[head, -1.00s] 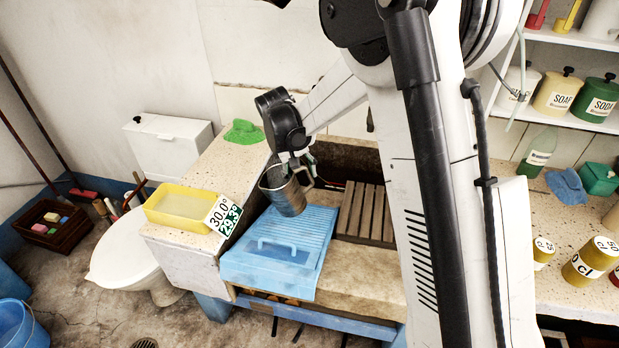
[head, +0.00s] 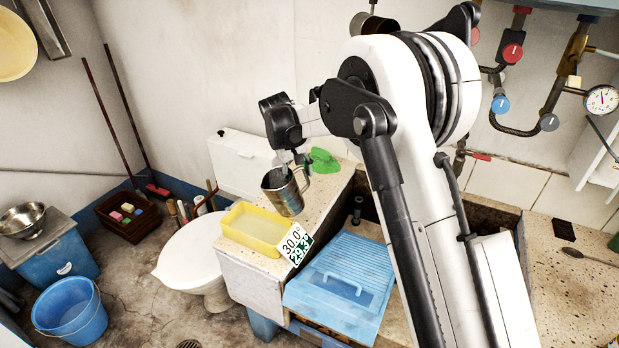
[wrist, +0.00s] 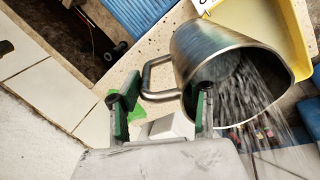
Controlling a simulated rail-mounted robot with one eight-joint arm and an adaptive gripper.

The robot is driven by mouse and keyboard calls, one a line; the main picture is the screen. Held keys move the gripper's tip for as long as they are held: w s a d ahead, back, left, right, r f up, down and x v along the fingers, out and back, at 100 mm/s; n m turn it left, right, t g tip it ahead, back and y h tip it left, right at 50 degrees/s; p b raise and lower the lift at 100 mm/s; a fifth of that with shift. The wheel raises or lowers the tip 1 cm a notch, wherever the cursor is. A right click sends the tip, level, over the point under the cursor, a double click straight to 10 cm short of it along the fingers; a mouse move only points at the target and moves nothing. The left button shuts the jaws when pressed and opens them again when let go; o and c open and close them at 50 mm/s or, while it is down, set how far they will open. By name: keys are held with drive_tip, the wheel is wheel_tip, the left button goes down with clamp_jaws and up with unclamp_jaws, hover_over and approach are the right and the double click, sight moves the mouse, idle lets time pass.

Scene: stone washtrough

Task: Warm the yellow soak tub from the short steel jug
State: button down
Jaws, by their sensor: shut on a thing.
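The short steel jug (head: 284,194) hangs in my gripper (head: 294,168), above the counter by the back right of the yellow soak tub (head: 246,236). In the wrist view my gripper (wrist: 163,104) is shut on the handle of the jug (wrist: 205,45). The jug looks slightly tilted in the head view. The tub (wrist: 298,30) holds pale liquid.
A green cloth (head: 323,161) lies behind the jug on the counter. A blue ribbed board (head: 342,283) lies right of the tub. A white-lidded toilet (head: 188,257) stands to the left. A blue bucket (head: 70,310) is on the floor.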

drive_tip(key=shift+w+a+f, duration=0.1)
drive_tip(key=shift+w, duration=0.05)
drive_tip(key=shift+d+f+g+y+p, duration=0.3)
drive_tip(key=shift+f+g+y, duration=0.15)
drive_tip(key=shift+y, duration=0.25)
drive_tip(key=shift+f+g+y, duration=0.45)
drive_tip(key=shift+f+y, duration=0.25)
drive_tip(key=shift+y, duration=0.1)
drive_tip(key=shift+f, duration=0.1)
drive_tip(key=shift+a, duration=0.1)
